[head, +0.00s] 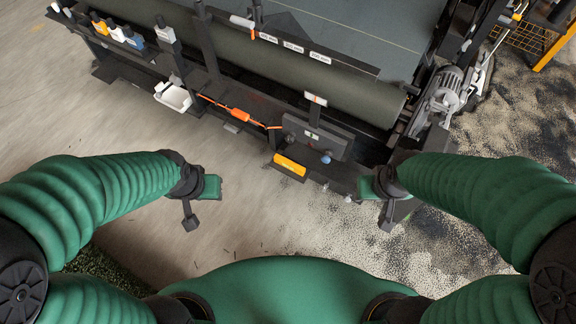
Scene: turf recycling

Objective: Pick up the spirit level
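No object in the head view is plainly a spirit level. A dark grey block (338,146) on the machine's front ledge has a small green-white spot like a vial, but I cannot tell if it is the level. A yellow-orange bar (290,165) sits just below and left of it. An orange tool (240,115) lies on the ledge further left, with an orange cord. My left gripper (190,221) hangs over the floor left of the yellow bar. My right gripper (388,223) hangs to the right of the grey block. Both look empty and touch nothing; their finger gaps are unclear.
The machine carries a large dark green roll (290,75) behind the ledge. A white tray (174,97) and several bottles stand along its left side. A motor (440,92) is at the right. Bare concrete floor lies in front, with dark granules scattered at the right.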

